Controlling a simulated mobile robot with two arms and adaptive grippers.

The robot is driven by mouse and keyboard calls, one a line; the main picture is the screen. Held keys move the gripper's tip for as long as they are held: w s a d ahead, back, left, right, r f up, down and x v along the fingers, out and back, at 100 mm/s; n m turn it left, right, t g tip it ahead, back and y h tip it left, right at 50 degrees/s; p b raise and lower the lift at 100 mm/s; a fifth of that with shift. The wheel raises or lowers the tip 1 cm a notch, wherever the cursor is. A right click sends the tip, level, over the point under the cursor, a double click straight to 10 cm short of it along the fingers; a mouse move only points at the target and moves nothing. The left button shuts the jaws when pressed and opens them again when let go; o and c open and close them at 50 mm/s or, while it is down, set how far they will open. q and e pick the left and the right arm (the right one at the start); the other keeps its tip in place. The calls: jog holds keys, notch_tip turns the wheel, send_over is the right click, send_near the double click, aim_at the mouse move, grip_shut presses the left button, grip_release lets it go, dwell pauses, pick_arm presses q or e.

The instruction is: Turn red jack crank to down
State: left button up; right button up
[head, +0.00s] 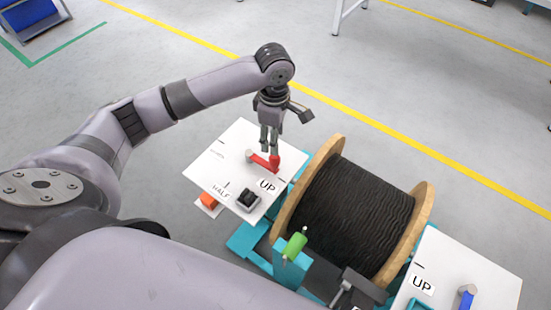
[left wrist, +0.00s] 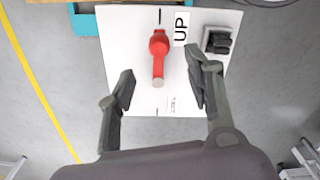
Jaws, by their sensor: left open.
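The red jack crank (head: 263,160) sits on a white panel (head: 232,143). Its grey hub is near the panel's middle, and its red knob end points to the tick by the UP label (head: 267,186). My left gripper (head: 270,148) is above the knob end, pointing down, open and empty. In the left wrist view the crank (left wrist: 158,62) shows between the two spread fingers (left wrist: 160,67), apart from both in the picture; the height gap is hard to judge. A HALF label (head: 220,192) is on the panel. My right gripper is not in view.
A black knob block (head: 248,199) stands on the panel near UP; it also shows in the left wrist view (left wrist: 218,41). A wooden reel of black cable (head: 362,215) stands right of the panel. A second panel (head: 447,262) has a blue crank (head: 466,298).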

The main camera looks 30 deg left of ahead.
aim_at(275, 160)
pick_arm(q)
notch_tip(275, 160, down, 10)
jog(key=shift+f+b, duration=0.1)
jog(key=shift+b, duration=0.4)
jog(key=shift+f, duration=0.5)
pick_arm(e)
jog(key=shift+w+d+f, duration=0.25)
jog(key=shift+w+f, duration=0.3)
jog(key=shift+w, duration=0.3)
pick_arm(q)
jog(key=shift+c, duration=0.2)
grip_shut()
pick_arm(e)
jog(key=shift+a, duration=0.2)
